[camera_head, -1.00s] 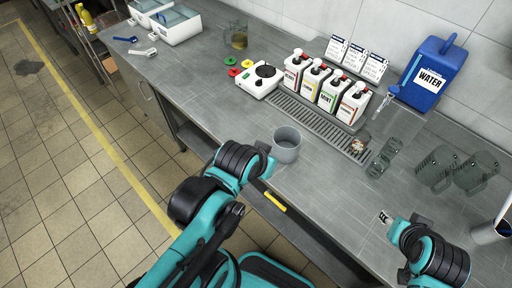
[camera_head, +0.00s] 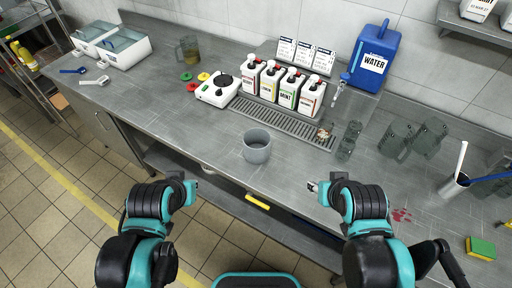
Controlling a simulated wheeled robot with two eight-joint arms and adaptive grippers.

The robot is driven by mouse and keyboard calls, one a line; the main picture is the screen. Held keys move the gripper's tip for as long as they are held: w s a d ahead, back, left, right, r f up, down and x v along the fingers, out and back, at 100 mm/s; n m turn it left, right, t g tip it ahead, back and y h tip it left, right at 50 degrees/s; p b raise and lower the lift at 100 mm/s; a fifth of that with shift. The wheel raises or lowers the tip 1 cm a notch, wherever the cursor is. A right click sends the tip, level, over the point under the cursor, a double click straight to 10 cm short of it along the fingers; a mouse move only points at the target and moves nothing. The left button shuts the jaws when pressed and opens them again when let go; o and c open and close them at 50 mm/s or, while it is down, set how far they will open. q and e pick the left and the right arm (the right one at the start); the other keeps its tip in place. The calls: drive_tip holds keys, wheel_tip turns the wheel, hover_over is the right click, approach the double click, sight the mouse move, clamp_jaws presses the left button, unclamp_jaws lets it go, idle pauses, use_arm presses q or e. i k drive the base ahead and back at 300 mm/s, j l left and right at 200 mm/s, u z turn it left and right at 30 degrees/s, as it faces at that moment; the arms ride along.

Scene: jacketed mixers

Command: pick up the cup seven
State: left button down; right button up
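A grey cup (camera_head: 257,149) stands upright near the front edge of the steel counter, its open top facing up. No number can be read on it. My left gripper (camera_head: 193,184) is at the counter's front edge, left of and nearer than the cup, apart from it. My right gripper (camera_head: 316,187) is to the right of and nearer than the cup, also apart from it. Both grippers look small and are seen from behind, so their finger openings are unclear. Nothing shows held in either.
Behind the cup are a drain grate (camera_head: 282,122), several labelled bottles (camera_head: 289,88), a white scale-like device (camera_head: 217,90) and a blue water jug (camera_head: 371,57). Clear glasses (camera_head: 349,140) and jugs (camera_head: 396,141) stand right. A sponge (camera_head: 480,248) lies far right. Counter around the cup is clear.

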sight(325, 126)
drive_tip(key=j+z, duration=0.15)
drive_tip(key=z, duration=0.2)
drive_tip(key=j+z, duration=0.3)
drive_tip(key=i+z, duration=0.1)
drive_tip(key=z, duration=0.25)
